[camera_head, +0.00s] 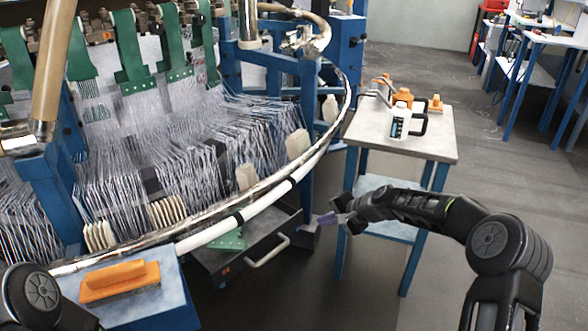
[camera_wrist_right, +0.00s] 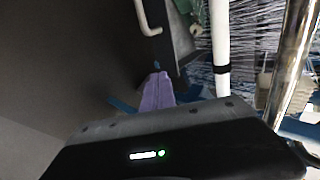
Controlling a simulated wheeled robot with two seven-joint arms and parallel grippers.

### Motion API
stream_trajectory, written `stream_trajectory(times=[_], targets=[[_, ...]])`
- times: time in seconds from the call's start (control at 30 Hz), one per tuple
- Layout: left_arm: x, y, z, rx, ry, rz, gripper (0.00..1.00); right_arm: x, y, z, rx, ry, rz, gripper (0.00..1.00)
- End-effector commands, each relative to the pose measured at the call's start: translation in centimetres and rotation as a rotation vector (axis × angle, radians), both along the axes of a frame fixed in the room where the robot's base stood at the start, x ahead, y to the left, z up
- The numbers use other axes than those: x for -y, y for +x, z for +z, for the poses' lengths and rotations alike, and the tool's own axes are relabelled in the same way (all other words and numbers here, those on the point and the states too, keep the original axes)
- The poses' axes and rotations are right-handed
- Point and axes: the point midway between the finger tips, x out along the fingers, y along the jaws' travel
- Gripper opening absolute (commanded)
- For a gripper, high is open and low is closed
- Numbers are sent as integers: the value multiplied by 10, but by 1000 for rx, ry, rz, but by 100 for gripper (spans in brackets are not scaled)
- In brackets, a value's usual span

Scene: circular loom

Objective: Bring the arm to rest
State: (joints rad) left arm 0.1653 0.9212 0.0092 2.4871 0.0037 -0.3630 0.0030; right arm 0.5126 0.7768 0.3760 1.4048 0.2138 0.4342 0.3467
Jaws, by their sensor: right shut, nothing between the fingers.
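My right arm reaches in from the right in the head view. Its gripper (camera_head: 326,218), with purple fingertips, is in the air between the loom and the small table. The gripper is shut and empty. In the right wrist view the purple fingers (camera_wrist_right: 157,92) are together, with no object between them. Of my left arm, only a black joint shows at the lower left corner; its gripper is out of view.
The circular loom (camera_head: 190,150) fills the left, with a curved rail and white tube (camera_head: 235,225). An open drawer (camera_head: 245,258) sits below. A small table (camera_head: 440,148) holds a white jug (camera_head: 399,122) and orange items. An orange-handled tool (camera_head: 118,280) lies at lower left. The right floor is clear.

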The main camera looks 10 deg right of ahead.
Motion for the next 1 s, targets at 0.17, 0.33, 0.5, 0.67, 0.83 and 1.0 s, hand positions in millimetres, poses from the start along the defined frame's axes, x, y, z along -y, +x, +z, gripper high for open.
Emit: stream_trajectory(times=[0.17,0.33,0.5,0.67,0.83,1.0], targets=[[0,0,0,0,0,0,36,7,8,1,50,-48,-3,0],[0,0,0,0,0,0,36,-6,-26,-59,54,-177,48,0],[0,0,0,0,0,0,36,-52,-107,-140,4,-302,193,0],[0,0,0,0,0,0,36,-97,-212,-198,-57,-386,373,0],[0,0,0,0,0,0,36,-125,-307,-225,-116,-419,524,0],[0,0,0,0,0,0,36,-141,-384,-234,-185,-420,638,0]])
